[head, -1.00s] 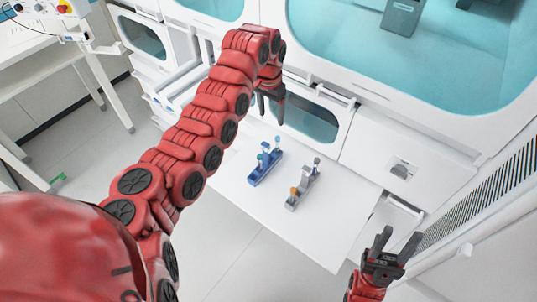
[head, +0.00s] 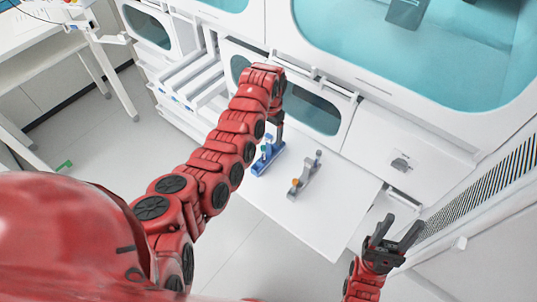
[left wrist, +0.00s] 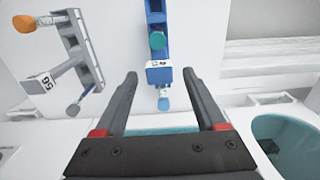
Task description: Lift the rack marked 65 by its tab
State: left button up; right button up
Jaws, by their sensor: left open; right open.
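A blue rack (head: 266,163) with capped tubes stands on the white shelf; it also shows in the left wrist view (left wrist: 159,75). Its end block there carries a white label too small to read surely. A grey rack (head: 303,178) stands to its right, with an orange cap; in the left wrist view (left wrist: 76,45) its white label shows turned digits, a 5 and a 6 or 9. My left gripper (left wrist: 159,75) is open and empty, with the blue rack's end block between its fingertips in the picture; whether they touch is unclear. My right gripper (head: 397,232) is open and empty.
The white shelf (head: 330,215) has free room right of and in front of the racks. Behind it stands a white cabinet (head: 365,125) with teal windows. A slatted grey panel (head: 480,180) rises at the right, near my right gripper.

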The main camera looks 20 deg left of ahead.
aim_at(269, 143)
pick_arm(q)
jog(key=f, duration=0.1)
jog(key=f+p, duration=0.1)
jog(key=f, duration=0.1)
jog(key=shift+s+a+f+p, duration=0.15)
jog(key=shift+s+p, duration=0.15)
jog(key=shift+f, duration=0.7)
grip_shut()
